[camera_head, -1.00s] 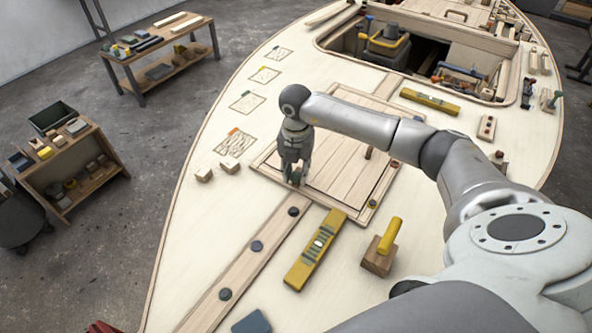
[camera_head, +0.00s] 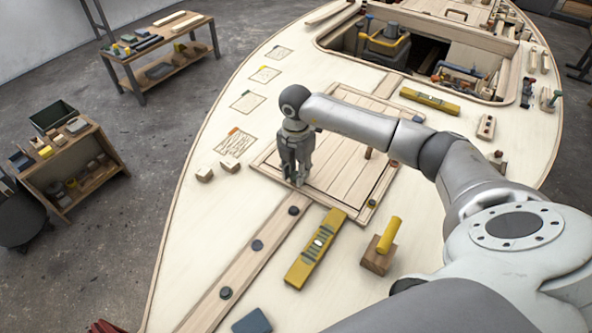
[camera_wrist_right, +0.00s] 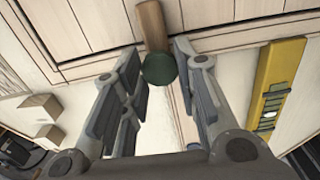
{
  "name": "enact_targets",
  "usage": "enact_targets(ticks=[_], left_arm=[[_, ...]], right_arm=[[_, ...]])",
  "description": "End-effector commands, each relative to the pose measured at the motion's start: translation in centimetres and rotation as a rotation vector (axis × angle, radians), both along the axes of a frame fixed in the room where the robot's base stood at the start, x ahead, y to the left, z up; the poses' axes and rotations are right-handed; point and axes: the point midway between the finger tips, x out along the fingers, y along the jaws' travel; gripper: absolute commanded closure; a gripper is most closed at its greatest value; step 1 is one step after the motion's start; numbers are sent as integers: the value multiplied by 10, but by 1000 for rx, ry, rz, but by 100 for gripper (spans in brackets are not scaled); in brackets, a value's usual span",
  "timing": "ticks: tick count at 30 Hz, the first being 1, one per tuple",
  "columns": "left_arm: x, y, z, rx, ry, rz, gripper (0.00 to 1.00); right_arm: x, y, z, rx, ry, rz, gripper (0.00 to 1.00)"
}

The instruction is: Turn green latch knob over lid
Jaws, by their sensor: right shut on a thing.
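The green latch knob (camera_wrist_right: 160,68) shows as a dark green round end between my right fingers in the wrist view. A brown wooden bar (camera_wrist_right: 150,25) runs from behind it over the lid's edge. The planked wooden lid (camera_head: 340,170) lies in its frame on the pale deck. My right gripper (camera_head: 297,181) is at the lid's near left corner, pointing down, shut on the knob. In the head view the fingers hide the knob. In the wrist view my right gripper (camera_wrist_right: 158,58) has one finger on each side of it. My left gripper is not in view.
A yellow level (camera_head: 315,248) and a wooden block with a yellow handle (camera_head: 380,250) lie in front of the lid. Two small wooden blocks (camera_head: 204,174) sit to its left. An upright peg (camera_head: 368,152) stands on the lid. An open hatch (camera_head: 430,55) lies behind.

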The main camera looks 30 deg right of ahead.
Motion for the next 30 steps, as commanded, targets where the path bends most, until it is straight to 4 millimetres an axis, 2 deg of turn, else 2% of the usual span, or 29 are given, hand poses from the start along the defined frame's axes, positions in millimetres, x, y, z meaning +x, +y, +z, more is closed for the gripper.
enact_targets(ticks=[4,5,10,18,22,26,30], left_arm=[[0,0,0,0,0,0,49],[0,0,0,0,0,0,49],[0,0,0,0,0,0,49],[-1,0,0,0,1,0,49],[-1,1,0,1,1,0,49],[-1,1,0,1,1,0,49],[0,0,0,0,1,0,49]], right_arm=[[1,-1,1,0,-4,-3,96],[1,-1,2,0,-4,-3,70],[1,0,1,0,-3,-2,49],[0,0,0,0,-1,0,49],[1,0,7,1,-2,0,49],[1,0,26,1,-5,1,49],[2,-1,57,0,-6,0,49]])
